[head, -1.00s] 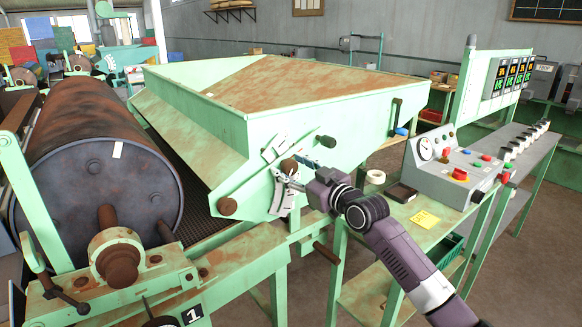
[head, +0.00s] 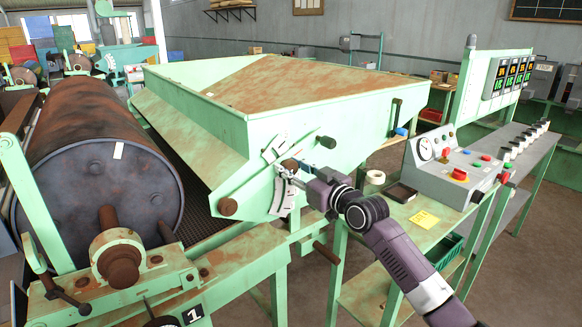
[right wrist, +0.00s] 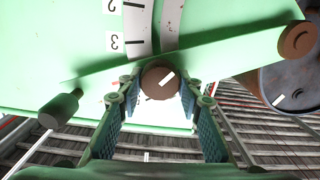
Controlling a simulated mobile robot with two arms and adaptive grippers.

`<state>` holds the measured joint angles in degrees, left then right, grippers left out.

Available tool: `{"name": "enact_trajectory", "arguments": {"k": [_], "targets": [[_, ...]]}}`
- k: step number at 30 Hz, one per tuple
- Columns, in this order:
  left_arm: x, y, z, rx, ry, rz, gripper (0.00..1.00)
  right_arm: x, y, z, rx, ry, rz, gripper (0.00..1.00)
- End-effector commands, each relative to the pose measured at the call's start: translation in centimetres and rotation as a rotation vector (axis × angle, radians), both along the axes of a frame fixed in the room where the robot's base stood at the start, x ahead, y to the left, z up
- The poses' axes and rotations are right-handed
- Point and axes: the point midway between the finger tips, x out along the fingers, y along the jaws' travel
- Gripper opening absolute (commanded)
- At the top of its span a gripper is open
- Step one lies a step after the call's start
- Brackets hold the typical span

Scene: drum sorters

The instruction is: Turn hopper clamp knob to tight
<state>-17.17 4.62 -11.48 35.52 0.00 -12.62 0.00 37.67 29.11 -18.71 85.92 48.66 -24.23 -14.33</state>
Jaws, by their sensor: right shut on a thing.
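The hopper clamp knob (head: 290,165) is a small brown round knob on the green side of the hopper (head: 330,118). In the right wrist view the knob (right wrist: 158,82) shows a white mark on its face, slanting up to the right. My right gripper (right wrist: 156,100) is shut on the knob, with one finger on each side of it. In the head view my right gripper (head: 291,178) reaches the knob from the right and partly hides the white scale behind it. My left gripper is not in view.
A white scale (right wrist: 138,28) with numbers 2 and 3 lies beside a slot. A dark-handled lever (right wrist: 62,110) and a second brown knob (right wrist: 298,41) are near. A rusty drum (head: 95,150) stands left; a control box (head: 450,175) sits on the right bench.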

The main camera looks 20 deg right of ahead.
Motion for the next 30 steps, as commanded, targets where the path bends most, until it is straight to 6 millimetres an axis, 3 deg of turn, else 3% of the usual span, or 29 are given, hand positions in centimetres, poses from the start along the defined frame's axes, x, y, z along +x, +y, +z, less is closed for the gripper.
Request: {"name": "enact_trajectory", "arguments": {"k": [30], "targets": [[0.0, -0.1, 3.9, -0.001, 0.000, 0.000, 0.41, 0.1, -0.3, -0.1, 0.900, 0.329, -0.001, 0.09]]}}
